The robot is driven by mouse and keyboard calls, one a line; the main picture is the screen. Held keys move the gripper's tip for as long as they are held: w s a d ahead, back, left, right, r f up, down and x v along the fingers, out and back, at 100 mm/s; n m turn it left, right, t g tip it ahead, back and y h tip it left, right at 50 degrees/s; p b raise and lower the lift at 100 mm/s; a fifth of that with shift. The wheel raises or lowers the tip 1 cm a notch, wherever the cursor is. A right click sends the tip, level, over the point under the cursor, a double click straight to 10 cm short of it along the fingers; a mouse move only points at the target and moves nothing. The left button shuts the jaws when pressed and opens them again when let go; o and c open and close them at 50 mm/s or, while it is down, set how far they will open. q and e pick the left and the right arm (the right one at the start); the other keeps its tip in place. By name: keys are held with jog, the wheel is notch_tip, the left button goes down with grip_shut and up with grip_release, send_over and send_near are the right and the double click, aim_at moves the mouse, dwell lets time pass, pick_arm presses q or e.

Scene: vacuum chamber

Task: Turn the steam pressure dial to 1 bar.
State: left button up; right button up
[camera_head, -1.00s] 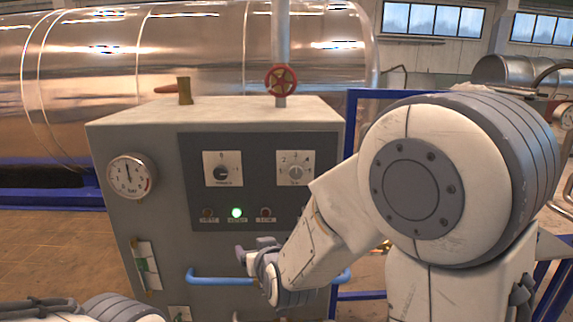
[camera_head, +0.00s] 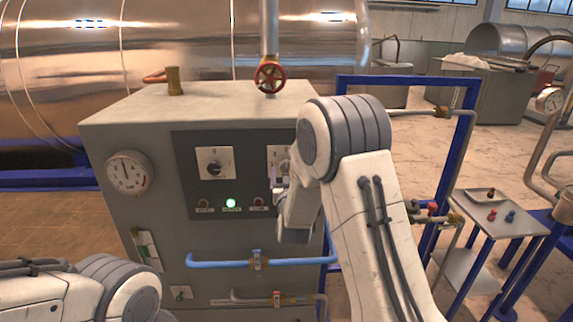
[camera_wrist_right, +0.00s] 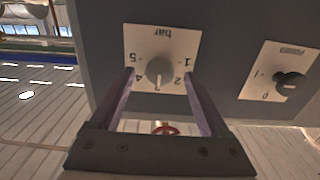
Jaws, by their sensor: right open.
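The steam pressure dial (camera_wrist_right: 160,70) is a grey round knob on a white plate marked "bar", with numbers around it. It shows upside down in the right wrist view. A pale mark on the knob points down in that picture, between the 4 and the 2. In the head view the dial's plate (camera_head: 273,155) is partly hidden by my right arm. My right gripper (camera_wrist_right: 160,76) is open, its two fingers reaching toward the dial, one on each side of the knob. Contact cannot be told. In the head view the right gripper (camera_head: 277,180) is at the panel. My left gripper is out of view.
A second, black knob (camera_head: 214,165) sits left of the dial on the dark panel. A lit green lamp (camera_head: 231,203) and a blue pipe (camera_head: 215,262) are below. A gauge (camera_head: 128,173) is at left. A red valve wheel (camera_head: 269,76) is above the cabinet.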

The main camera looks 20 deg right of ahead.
jog(key=shift+w+d, duration=0.25)
jog(key=shift+w, duration=0.45)
grip_shut()
